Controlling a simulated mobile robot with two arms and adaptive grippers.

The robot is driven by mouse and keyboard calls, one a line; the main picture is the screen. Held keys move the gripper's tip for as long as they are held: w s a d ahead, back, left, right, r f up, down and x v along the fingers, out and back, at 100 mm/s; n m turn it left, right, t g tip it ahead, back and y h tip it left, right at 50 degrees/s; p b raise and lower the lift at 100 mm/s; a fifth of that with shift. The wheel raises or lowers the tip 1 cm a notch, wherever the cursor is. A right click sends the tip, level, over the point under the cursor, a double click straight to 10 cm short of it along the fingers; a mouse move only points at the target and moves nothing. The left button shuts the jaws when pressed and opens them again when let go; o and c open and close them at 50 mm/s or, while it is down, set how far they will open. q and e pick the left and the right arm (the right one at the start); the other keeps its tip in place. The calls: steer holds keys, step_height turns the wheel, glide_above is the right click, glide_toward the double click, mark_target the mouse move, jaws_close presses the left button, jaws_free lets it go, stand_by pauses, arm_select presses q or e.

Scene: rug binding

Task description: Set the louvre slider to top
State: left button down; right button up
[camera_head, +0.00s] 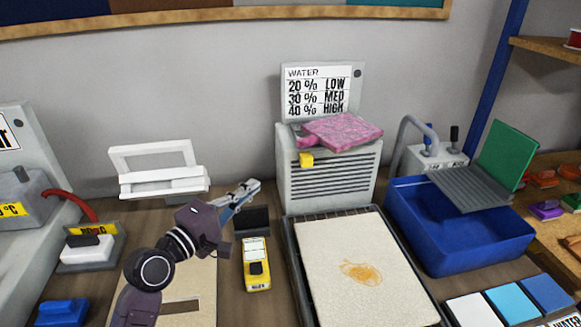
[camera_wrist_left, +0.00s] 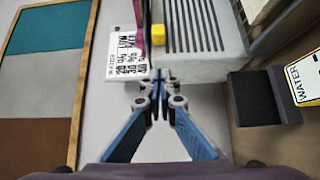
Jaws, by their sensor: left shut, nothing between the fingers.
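The louvre slider is a small yellow knob (camera_head: 306,159) at the upper left of the front of a grey louvred unit (camera_head: 330,181). In the left wrist view the yellow knob (camera_wrist_left: 158,38) shows beside the dark slats, beyond my fingertips. My left gripper (camera_head: 256,184) is shut and empty, left of the unit and a little lower than the knob in the head view. Its closed blue fingers (camera_wrist_left: 160,76) are apart from the knob in the left wrist view. My right gripper is in neither view.
A pink cloth (camera_head: 341,131) lies on the unit, before a WATER sign (camera_head: 318,91). A mat in a dark tray (camera_head: 365,270) lies in front. A yellow meter (camera_head: 256,267) stands below my gripper. A blue basin (camera_head: 455,235) is at the right.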

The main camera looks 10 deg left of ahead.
arm_select(q)
steer(key=p, duration=0.2)
glide_toward(300, 160)
steer(key=w+a, duration=0.1)
steer(key=w, duration=0.3)
steer(key=d, duration=0.1)
steer(key=w+d+p, duration=0.1)
steer(key=shift+d+r, duration=0.15)
steer(key=shift+d, duration=0.2)
steer(key=shift+w+d, duration=0.1)
steer(key=shift+d, duration=0.2)
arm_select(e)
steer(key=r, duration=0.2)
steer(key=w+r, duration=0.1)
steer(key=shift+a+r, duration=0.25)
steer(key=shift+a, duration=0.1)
